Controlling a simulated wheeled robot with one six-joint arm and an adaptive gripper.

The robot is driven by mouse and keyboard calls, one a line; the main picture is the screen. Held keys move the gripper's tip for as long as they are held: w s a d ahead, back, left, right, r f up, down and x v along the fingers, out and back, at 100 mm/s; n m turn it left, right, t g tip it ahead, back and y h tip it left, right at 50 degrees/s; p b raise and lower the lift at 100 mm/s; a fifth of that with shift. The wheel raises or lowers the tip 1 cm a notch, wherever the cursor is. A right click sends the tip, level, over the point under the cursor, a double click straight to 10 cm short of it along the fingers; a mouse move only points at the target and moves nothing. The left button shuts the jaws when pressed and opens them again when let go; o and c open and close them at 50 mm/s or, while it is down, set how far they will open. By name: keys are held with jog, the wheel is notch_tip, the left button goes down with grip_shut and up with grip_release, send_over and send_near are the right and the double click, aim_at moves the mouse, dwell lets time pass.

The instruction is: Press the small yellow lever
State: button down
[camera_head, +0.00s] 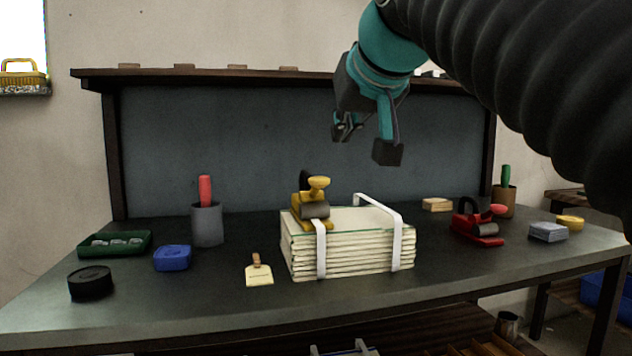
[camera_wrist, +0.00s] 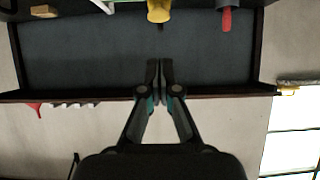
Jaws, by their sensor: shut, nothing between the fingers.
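A stack of pale cloth (camera_head: 350,245) with white straps (camera_head: 321,250) lies on the table. A yellow clamp-like device (camera_head: 312,222) with a grey roller sits on its left top edge. The small yellow lever (camera_head: 319,184), with a rounded knob, sticks up from this device. The lever appears upside down at the top edge of the wrist view (camera_wrist: 159,10). My gripper (camera_head: 368,140) hangs above and to the right of the lever, apart from it. In the wrist view my gripper (camera_wrist: 160,75) is shut with nothing between its fingers.
A similar red device (camera_head: 478,228) stands right of the stack. A grey cup (camera_head: 207,225) with a red handle, a blue box (camera_head: 172,258) and a green tray (camera_head: 113,244) stand left. A dark back panel (camera_head: 230,150) with a shelf rises behind.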

dwell(0.4)
jog(key=s+d+f+g, duration=0.2)
jog(key=s+f, duration=0.3)
jog(key=f, duration=0.9)
jog(key=s+d+f+m+g+h, duration=0.1)
jog(key=s+f, duration=0.5)
jog(key=f, duration=0.9)
jog(key=s+d+f+g, duration=0.3)
jog(key=s+f, duration=0.3)
jog(key=f, duration=0.8)
jog(key=shift+d+f+m+h, duration=0.4)
jog(key=shift+d, duration=0.05)
jog(key=shift+s, duration=0.1)
